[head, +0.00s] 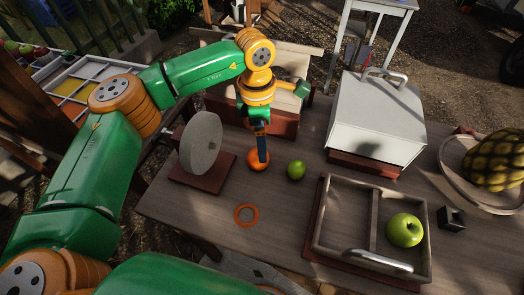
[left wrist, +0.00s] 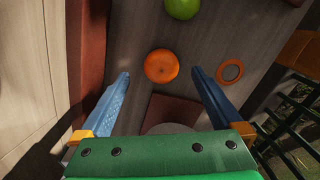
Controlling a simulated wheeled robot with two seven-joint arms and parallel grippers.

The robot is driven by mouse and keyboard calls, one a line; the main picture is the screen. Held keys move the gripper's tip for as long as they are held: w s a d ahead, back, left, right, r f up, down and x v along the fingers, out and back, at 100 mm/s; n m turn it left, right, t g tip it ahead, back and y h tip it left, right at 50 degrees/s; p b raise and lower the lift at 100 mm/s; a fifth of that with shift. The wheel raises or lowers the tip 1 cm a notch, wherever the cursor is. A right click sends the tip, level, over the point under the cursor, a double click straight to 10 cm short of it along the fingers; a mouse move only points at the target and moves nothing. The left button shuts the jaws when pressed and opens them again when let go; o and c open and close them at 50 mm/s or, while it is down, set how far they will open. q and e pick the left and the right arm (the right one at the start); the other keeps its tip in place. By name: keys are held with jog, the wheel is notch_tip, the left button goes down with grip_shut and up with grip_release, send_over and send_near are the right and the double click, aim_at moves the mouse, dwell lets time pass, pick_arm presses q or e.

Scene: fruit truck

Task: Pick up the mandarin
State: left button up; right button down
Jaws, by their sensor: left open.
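The mandarin (head: 257,165) is a small round orange fruit lying on the wooden table. In the head view, my left gripper (head: 262,148) points down over it, and its finger hides part of the fruit. In the left wrist view, the mandarin (left wrist: 161,66) lies ahead of and between the two blue fingers of my left gripper (left wrist: 160,84). The fingers are spread wide and empty, with clear gaps to the fruit on both sides. My right gripper is not in view.
A small green fruit (head: 296,170) and a flat orange ring (head: 246,215) lie near the mandarin. A grey disc (head: 200,143) stands on a red-brown base to the left. A two-part wooden tray (head: 317,225) holds a green apple (head: 404,230). A white box (head: 375,120) stands behind.

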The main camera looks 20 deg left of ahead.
pick_arm(q)
jog(key=shift+s+a+f+y+p, duration=0.15)
jog(key=shift+s+a+p, duration=0.1)
jog(key=shift+a, duration=0.1)
jog(key=shift+s+a+f+y+p, duration=0.1)
jog(key=shift+a+y+p, duration=0.1)
jog(key=shift+a, duration=0.15)
jog(key=f, duration=0.2)
jog(key=f+p, duration=0.1)
jog(key=f, duration=0.2)
jog(key=shift+d+f+p, duration=0.3)
jog(key=shift+f, duration=0.1)
jog(key=c, duration=1.5)
